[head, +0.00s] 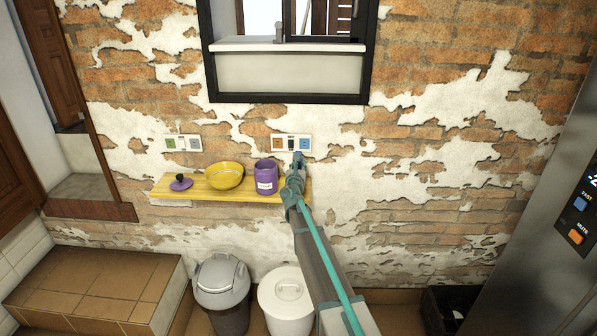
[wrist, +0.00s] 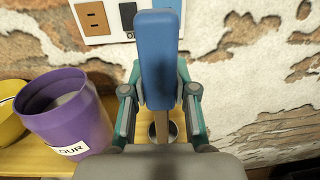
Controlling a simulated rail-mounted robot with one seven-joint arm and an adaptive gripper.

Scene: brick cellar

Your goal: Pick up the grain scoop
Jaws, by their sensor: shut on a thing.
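The grain scoop (wrist: 159,60) has a blue handle, a brown shaft below it and a small round metal cup at its lower end in the wrist view. My gripper (wrist: 160,92) is shut on it, with a finger on each side of the handle. In the head view my gripper (head: 295,183) is at the right end of the yellow shelf, and the blue handle tip (head: 297,158) shows above it. The scoop stands roughly upright. I cannot tell whether its cup touches the shelf.
A purple canister (head: 266,178), its label partly readable as "OUR", stands just left of my gripper on the yellow shelf (head: 205,195). A yellow bowl (head: 224,176) and purple lid (head: 180,183) are further left. Wall sockets (head: 280,143) are close behind. Two bins (head: 222,282) stand below.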

